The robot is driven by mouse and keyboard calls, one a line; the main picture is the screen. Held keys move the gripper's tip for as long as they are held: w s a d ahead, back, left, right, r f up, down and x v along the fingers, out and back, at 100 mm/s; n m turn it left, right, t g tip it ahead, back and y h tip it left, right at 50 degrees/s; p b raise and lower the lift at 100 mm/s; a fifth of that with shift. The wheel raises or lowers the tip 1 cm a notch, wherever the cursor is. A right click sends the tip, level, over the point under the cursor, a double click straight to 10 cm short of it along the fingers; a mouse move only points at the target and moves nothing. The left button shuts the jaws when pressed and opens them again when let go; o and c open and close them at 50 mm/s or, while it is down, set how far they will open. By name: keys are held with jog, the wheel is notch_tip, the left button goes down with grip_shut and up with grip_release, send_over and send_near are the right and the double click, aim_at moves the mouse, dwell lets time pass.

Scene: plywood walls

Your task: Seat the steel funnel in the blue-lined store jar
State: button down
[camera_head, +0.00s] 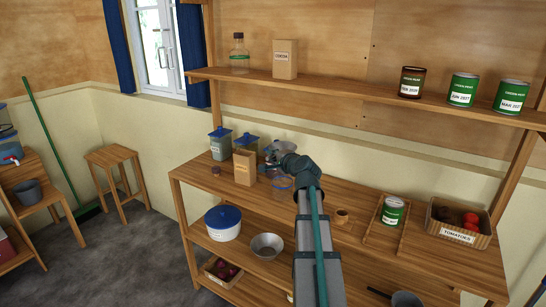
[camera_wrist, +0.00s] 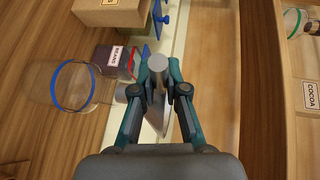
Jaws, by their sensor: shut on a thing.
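The blue-lined store jar (camera_head: 281,190) is clear with a blue ring and stands on the counter, partly hidden by my arm in the head view. In the wrist view its blue ring (camera_wrist: 88,87) shows to the left of my fingers. My gripper (camera_wrist: 158,92) is shut on the steel funnel (camera_wrist: 157,118), a grey metal piece between the fingertips, mostly hidden by them. In the head view the funnel (camera_head: 285,146) shows at my gripper (camera_head: 272,156), above the counter and behind the jar. The funnel is apart from the jar in the wrist view.
A cardboard box (camera_head: 244,168) and blue-lidded containers (camera_head: 220,144) stand left of the jar. The upper shelf (camera_head: 350,92) overhangs behind, holding a bottle, a box and tins.

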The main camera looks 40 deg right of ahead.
jog(key=shift+f+b, duration=1.3)
jog(key=shift+f, duration=0.35)
dwell(1.0)
jog(key=c, duration=1.1)
grip_release()
jog(key=v, duration=1.2)
